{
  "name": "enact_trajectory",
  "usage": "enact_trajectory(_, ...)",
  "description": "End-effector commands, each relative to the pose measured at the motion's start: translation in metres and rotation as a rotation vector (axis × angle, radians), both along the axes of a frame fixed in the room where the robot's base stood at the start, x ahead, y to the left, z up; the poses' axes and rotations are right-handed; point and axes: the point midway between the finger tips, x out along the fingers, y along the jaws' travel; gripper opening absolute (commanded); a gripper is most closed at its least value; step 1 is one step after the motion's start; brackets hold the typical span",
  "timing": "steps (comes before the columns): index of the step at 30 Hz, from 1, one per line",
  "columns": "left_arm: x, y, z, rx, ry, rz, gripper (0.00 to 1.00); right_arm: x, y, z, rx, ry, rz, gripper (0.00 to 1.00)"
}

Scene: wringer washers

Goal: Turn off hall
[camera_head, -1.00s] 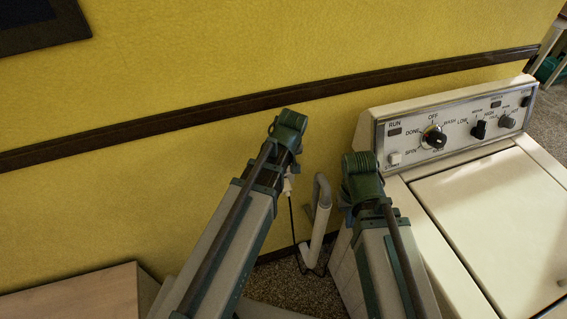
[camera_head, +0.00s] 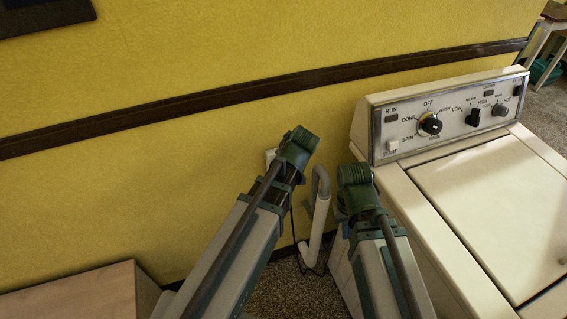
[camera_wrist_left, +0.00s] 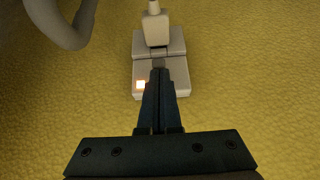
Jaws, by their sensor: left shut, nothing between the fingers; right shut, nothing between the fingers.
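In the head view, part of the plate (camera_head: 270,157) shows beside my left wrist, which hides the rest. My right gripper (camera_head: 341,213) is shut and empty, left of the washer.
A cream washer (camera_head: 490,190) with dials stands at right, close to my right arm. A grey-white bent hose (camera_head: 316,225) hangs between my arms; it also shows in the left wrist view (camera_wrist_left: 62,25). A wooden cabinet (camera_head: 75,292) is at lower left. A dark rail crosses the wall.

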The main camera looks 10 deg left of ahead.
Motion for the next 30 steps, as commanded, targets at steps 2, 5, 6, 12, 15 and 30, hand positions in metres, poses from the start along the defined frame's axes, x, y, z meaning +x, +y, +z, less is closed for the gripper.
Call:
enact_trajectory(2, -0.002, -0.001, -0.004, 0.01, -0.017, -0.002, 0.0, 0.0, 0.0, -0.006, 0.0, 0.0, 0.0, 0.0)
enact_trajectory(5, -0.003, -0.002, -0.005, 0.016, -0.028, -0.003, 0.0, 0.0, 0.0, -0.009, 0.0, 0.0, 0.0, 0.0)
enact_trajectory(6, -0.004, -0.002, -0.006, 0.018, -0.029, -0.002, 0.0, 0.0, 0.0, -0.01, 0.0, 0.0, 0.0, 0.0)
enact_trajectory(12, -0.005, -0.004, -0.014, 0.017, -0.028, -0.001, 0.0, 0.0, 0.0, -0.018, 0.0, 0.0, 0.0, 0.0)
enact_trajectory(15, -0.005, -0.004, -0.015, 0.017, -0.028, -0.001, 0.0, 0.0, 0.0, -0.019, 0.0, 0.0, 0.0, 0.0)
enact_trajectory(30, 0.002, 0.001, -0.011, 0.016, -0.028, 0.0, 0.0, 0.0, 0.0, -0.015, 0.0, 0.0, 0.0, 0.0)
